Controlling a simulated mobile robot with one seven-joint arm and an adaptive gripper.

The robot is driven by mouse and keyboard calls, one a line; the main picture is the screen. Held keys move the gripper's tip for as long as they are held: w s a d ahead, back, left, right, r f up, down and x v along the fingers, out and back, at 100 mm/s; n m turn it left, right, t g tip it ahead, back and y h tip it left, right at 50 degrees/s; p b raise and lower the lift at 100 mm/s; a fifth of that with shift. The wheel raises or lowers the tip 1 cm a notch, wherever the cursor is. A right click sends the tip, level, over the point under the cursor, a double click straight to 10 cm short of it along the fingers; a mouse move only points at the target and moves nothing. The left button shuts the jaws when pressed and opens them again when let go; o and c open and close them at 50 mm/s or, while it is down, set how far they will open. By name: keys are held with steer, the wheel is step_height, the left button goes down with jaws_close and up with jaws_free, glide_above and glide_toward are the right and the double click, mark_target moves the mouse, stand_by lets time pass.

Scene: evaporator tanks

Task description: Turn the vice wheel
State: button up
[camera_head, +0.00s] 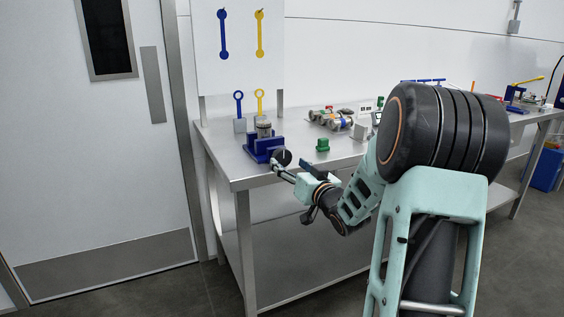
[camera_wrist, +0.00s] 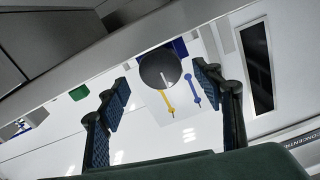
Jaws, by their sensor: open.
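The blue vice (camera_head: 264,145) stands on the left front corner of the steel bench, with a grey metal cylindrical part (camera_head: 263,127) upright in it. Its wheel (camera_head: 281,157) is a dark round disc on the side toward the bench's front edge. My gripper (camera_head: 281,169) is at the wheel, over the bench's front edge. In the wrist view the wheel (camera_wrist: 160,68) faces the camera, between and just beyond the two open fingers of my gripper (camera_wrist: 164,82). I see no finger clearly touching it. The wheel hides most of the vice there.
The steel bench (camera_head: 228,168) runs to the right. A green block (camera_head: 322,145) and several small parts stand right of the vice. Behind it is a board (camera_head: 240,60) with blue and yellow wrenches. A door (camera_head: 90,150) is on the left.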

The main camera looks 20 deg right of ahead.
mark_target(284, 160)
steer(key=shift+w+a+b, duration=0.15)
steer(key=shift+w+b, duration=0.15)
steer(key=shift+w, duration=2.4)
steer(key=shift+c, duration=0.4)
steer(key=c, duration=1.1)
steer(key=shift+f+b, duration=0.1)
steer(key=shift+b, duration=0.25)
steer(key=n+b, duration=0.2)
steer(key=n, duration=0.1)
steer(key=shift+f, duration=0.1)
steer(key=shift+n+b, duration=1.45)
steer(key=shift+n, duration=0.05)
